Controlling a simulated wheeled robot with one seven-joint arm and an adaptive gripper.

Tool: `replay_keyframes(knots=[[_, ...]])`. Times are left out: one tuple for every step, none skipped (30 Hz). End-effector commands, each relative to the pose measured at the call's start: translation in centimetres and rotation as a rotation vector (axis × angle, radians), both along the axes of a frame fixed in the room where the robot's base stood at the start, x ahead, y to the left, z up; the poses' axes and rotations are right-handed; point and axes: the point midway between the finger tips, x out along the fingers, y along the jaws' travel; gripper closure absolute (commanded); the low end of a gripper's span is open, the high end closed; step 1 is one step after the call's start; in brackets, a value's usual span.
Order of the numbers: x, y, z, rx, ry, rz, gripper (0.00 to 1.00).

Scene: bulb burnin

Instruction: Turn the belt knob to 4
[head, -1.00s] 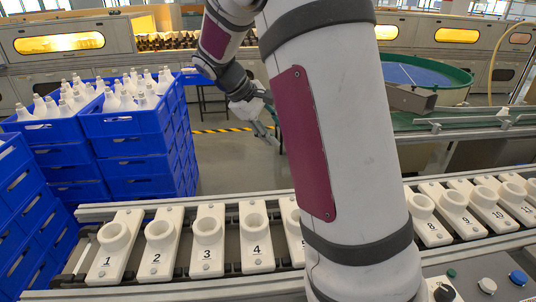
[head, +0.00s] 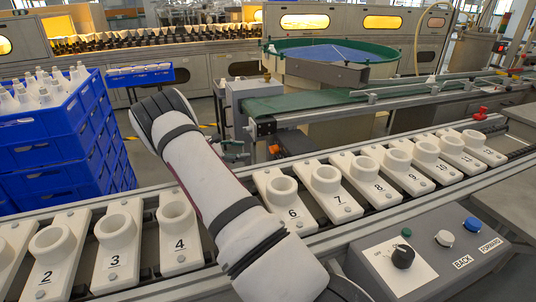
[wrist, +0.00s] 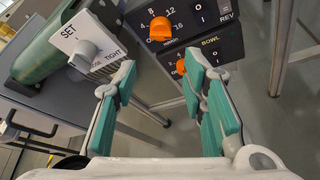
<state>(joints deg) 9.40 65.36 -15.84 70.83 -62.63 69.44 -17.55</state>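In the wrist view, an orange knob (wrist: 160,29) sits on a dark panel with a scale marked 4, 8 and 12. I cannot read its setting. A second orange knob (wrist: 181,67) belongs to the panel marked BOWL, just below, beside my right fingertip. My gripper (wrist: 160,63) is open and empty, its two teal-padded fingers apart. In this view its tips lie below the scaled knob; I see no contact with it. In the head view, my arm hides most of the area around the gripper, and small orange spots (head: 274,150) show on the cabinet under the green belt.
A white SET/TIGHT plate with a grey knob (wrist: 85,50) is left of the fingers. In the head view, numbered white holders (head: 326,180) line the near conveyor. A control box (head: 400,262) stands front right. Blue crates (head: 45,150) of white bulbs stand left.

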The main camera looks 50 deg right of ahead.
Motion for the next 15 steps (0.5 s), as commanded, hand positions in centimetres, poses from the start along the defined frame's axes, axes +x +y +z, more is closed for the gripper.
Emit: replay_keyframes(knots=[[-0.3, -0.7, -0.3, 0.0, 0.001, -0.003, 0.62], [-0.5, -1.1, -0.5, 0.0, 0.001, -0.003, 0.62], [-0.8, -1.7, -0.7, 0.002, 0.001, -0.004, 0.62], [-1.0, -2.2, -0.9, 0.002, 0.0, -0.005, 0.62], [-1.1, -2.7, -1.2, 0.002, 0.0, -0.005, 0.62], [-1.4, -3.4, -1.4, 0.001, 0.001, -0.004, 0.62], [-1.6, -4.0, -1.6, 0.001, 0.0, -0.005, 0.62], [-1.8, -4.5, -1.8, 0.003, 0.0, -0.004, 0.62], [-2.0, -5.2, -2.1, 0.003, 0.0, -0.004, 0.62], [-2.2, -5.7, -2.3, 0.002, 0.0, -0.005, 0.62], [-2.4, -6.2, -2.5, 0.001, 0.0, -0.004, 0.62], [-2.7, -6.9, -2.8, 0.003, 0.0, -0.004, 0.62], [-2.8, -7.4, -3.0, 0.003, -0.002, -0.004, 0.62], [-3.0, -7.9, -3.2, 0.003, -0.001, -0.003, 0.62], [-3.2, -8.4, -3.4, 0.003, -0.001, -0.003, 0.62]])
